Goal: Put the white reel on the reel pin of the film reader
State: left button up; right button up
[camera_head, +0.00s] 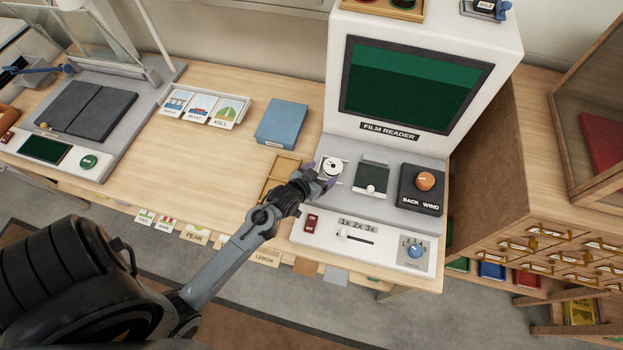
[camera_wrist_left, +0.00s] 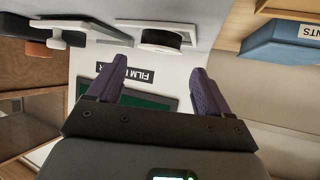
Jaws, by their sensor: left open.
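The white reel (camera_head: 335,164), a round disc with dark marks, is on the left part of the grey deck of the film reader (camera_head: 352,142). In the left wrist view, which is upside down, a round dark-and-white piece (camera_wrist_left: 163,38) that looks like the reel sits flat against the deck. The pin itself is hidden, so I cannot see how the reel sits on it. My left gripper (camera_head: 321,173), with purple fingers, is open beside the reel; its fingers (camera_wrist_left: 150,80) hold nothing in the wrist view. My right gripper is not in view.
The deck also carries a glass plate (camera_head: 373,176) and an orange knob (camera_head: 425,180). A wooden tray (camera_head: 277,181) and a blue box (camera_head: 281,124) lie left of the reader. A drawer cabinet (camera_head: 545,245) stands right.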

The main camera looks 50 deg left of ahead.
pick_arm(q)
jog(key=v, duration=0.5)
jog(key=shift+s+d+r, duration=0.15)
jog(key=shift+s+r, duration=0.05)
jog(key=shift+s, duration=0.1)
jog(key=s+d+r+m+g+h, duration=0.1)
jog(key=s+d+g, duration=0.3)
jog(key=s, duration=0.4)
jog(key=s+d+r+m+g+h, duration=0.1)
jog(key=s+d+r+g, duration=0.3)
jog(key=s, duration=0.5)
jog(key=d+m, duration=0.1)
jog(key=d, duration=0.1)
jog(key=shift+s+d+r+m, duration=0.25)
jog(key=shift+d+r+m, duration=0.05)
jog(key=shift+d+m, duration=0.1)
jog(key=shift+r, duration=0.1)
notch_tip(320, 180, up, 22)
jog(key=p, duration=2.2)
jog(key=shift+f, duration=0.3)
